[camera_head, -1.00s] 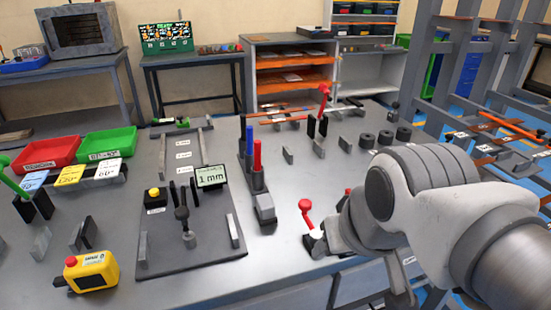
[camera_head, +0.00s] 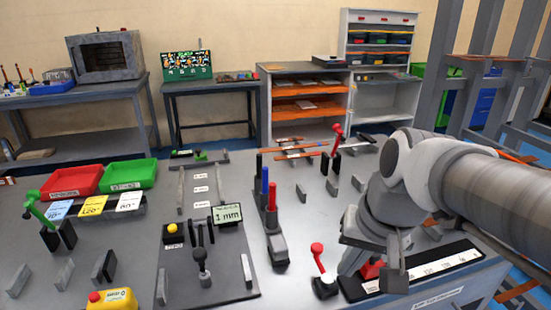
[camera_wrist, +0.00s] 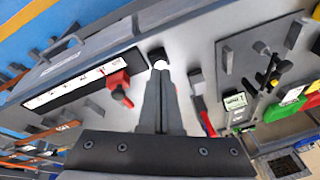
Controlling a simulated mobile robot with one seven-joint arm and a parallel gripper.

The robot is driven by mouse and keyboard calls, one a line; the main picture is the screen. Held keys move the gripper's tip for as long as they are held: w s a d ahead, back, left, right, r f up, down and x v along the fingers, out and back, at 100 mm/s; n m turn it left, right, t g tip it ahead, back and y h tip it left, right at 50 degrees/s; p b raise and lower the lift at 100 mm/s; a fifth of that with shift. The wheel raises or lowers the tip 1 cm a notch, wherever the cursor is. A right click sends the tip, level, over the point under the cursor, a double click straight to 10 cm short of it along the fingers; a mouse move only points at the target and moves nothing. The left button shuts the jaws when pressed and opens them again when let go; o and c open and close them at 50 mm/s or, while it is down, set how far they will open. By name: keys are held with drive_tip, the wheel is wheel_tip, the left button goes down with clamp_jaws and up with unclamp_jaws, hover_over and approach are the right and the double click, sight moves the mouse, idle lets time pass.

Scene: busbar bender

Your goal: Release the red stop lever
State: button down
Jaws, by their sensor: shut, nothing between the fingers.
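A red stop piece with a small lever sits on the white scale strip; it shows in the wrist view (camera_wrist: 119,84), left of my fingers, and partly in the head view (camera_head: 371,270) behind my wrist. A second red lever (camera_head: 318,252) with a ball knob leans left on a small dark base (camera_head: 325,287) beside the strip. My gripper (camera_wrist: 158,82) is shut and empty. In the wrist view its fingertips overlap a dark base with a white disc, and the fingers hide part of the table there. I cannot tell whether they touch anything.
The scale strip (camera_head: 449,262) lies along the table's front right edge. A stand with blue and red rods (camera_head: 278,248) is left of the ball-knobbed lever. A dark plate (camera_head: 208,280) with a display (camera_head: 227,214) lies farther left. Red and green bins stand at the left.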

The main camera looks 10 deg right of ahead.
drive_tip(key=w+d+r+m+g+y+p, duration=0.1)
drive_tip(key=w+d+m+g+y+p, duration=0.2)
drive_tip(key=w+d+m+y+p, duration=0.4)
drive_tip(key=shift+w+d+r+m+p, duration=0.25)
drive_tip(key=shift+w+d+m+p, duration=3.05)
drive_tip(key=shift+p, duration=2.1)
drive_tip(key=shift+s+a+m, duration=0.35)
drive_tip(key=shift+s+m, duration=0.05)
drive_tip(key=shift+s, duration=0.25)
drive_tip(key=x, duration=0.9)
drive_tip(key=shift+s+a+f, duration=0.1)
drive_tip(key=shift+a+f, duration=0.05)
drive_tip(key=shift+a, duration=0.05)
drive_tip(key=a, duration=0.3)
drive_tip(key=shift+a+f, duration=0.2)
drive_tip(key=shift+f, duration=0.2)
drive_tip(key=shift+a+f, duration=0.15)
drive_tip(key=shift+a, duration=0.3)
